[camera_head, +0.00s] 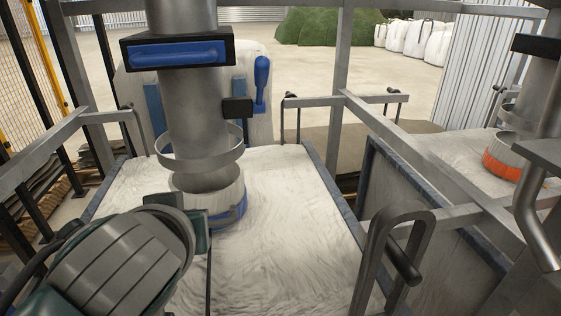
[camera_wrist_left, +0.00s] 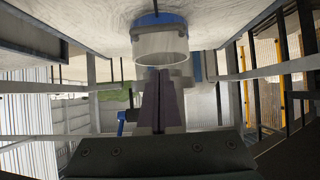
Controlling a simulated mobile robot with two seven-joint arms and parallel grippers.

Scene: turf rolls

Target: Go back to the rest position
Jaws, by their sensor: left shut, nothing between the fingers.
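My left arm (camera_head: 125,262) comes in from the lower left in the head view, low over the white bulk bag (camera_head: 285,215). Its wrist covers part of the bag's near left side, and its fingertips cannot be made out there. In the left wrist view my left gripper (camera_wrist_left: 160,100) is shut with nothing between its fingers. The bag's pale spout with a blue band (camera_wrist_left: 160,42) shows just beyond the fingertips in that view; I cannot tell the exact gap. My right gripper is not in view.
A grey filling tube (camera_head: 195,110) with a blue-handled clamp (camera_head: 180,52) stands over the spout. Metal frame bars (camera_head: 410,160) and a bent hook (camera_head: 395,245) lie to the right. Another spout with an orange band (camera_head: 503,165) is further right. Open floor lies beyond.

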